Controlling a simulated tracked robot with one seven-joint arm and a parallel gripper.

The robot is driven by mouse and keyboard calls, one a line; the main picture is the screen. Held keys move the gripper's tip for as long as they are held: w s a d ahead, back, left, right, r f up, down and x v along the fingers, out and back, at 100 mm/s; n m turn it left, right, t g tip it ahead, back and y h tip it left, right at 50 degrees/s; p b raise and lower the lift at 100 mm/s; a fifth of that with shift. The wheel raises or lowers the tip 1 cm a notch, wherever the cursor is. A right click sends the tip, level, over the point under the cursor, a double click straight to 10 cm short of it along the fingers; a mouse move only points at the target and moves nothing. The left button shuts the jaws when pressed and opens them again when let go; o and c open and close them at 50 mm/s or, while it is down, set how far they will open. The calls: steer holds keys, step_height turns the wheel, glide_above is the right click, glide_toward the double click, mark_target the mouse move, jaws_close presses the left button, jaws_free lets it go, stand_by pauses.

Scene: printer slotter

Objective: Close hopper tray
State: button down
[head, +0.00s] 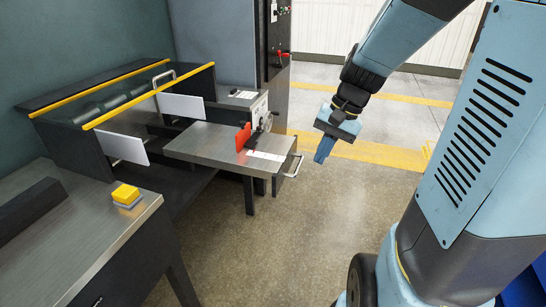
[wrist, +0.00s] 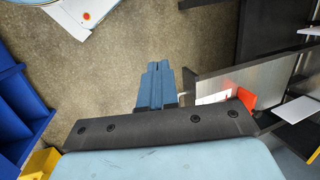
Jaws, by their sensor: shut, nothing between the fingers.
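The hopper tray (head: 200,143) is a flat grey metal plate that sticks out to the right from the dark machine. It carries a red upright piece (head: 242,137) and a white label strip (head: 266,156). A pale handle (head: 293,165) is on its right end. My gripper (head: 323,152) is shut and empty, pointing down to the right of the handle, apart from the tray in the head view. In the wrist view the blue fingers (wrist: 157,70) are together. The tray (wrist: 230,80) lies to their right there, partly hidden behind my wrist bracket.
The slotter machine (head: 110,100) has yellow-edged rails and white panels (head: 180,107). A metal table (head: 90,225) with a yellow button (head: 126,194) stands at front left. The floor (head: 290,240) in front of the tray is clear.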

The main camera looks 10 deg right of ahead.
steer(key=w+d+f+m+y, duration=0.3)
steer(key=w+f+m+y, duration=0.45)
steer(key=f, duration=0.45)
steer(key=m+t+y, duration=0.4)
steer(key=m+t, duration=0.5)
steer(key=m, duration=0.2)
glide_toward(280, 174)
steer(key=x, duration=0.6)
steer(key=shift+w+a+f, duration=0.1)
steer(key=shift+w+f, duration=0.1)
steer(key=shift+w+a, duration=0.2)
steer(key=shift+a, duration=0.05)
